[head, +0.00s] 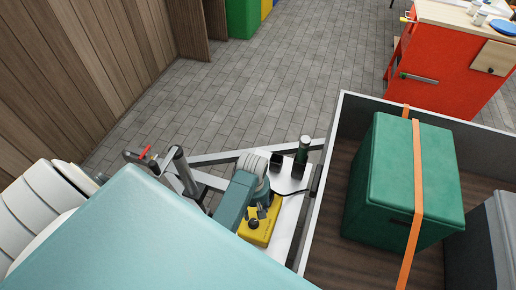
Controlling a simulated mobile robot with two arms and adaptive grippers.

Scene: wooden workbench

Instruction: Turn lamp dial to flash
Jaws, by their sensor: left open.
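A yellow box (270,229) sits on a light metal plate beside the trailer bed. Small dark parts show on its top, and a black round knob (253,224) looks like the dial. Its markings are too small to read. My left gripper (263,212) is open, pointing down right at the top of the yellow box, close to the knob. My own arm hides the box's left side, and I cannot tell whether the fingers touch the knob. My right gripper is not in view.
A trailer bed with a pale rim (326,150) holds a green box (400,185) under an orange strap (418,170). A green-black cylinder (303,150) stands on the metal frame behind the yellow box. An orange cabinet (440,75) stands far right. Paved floor (270,80) is clear beyond.

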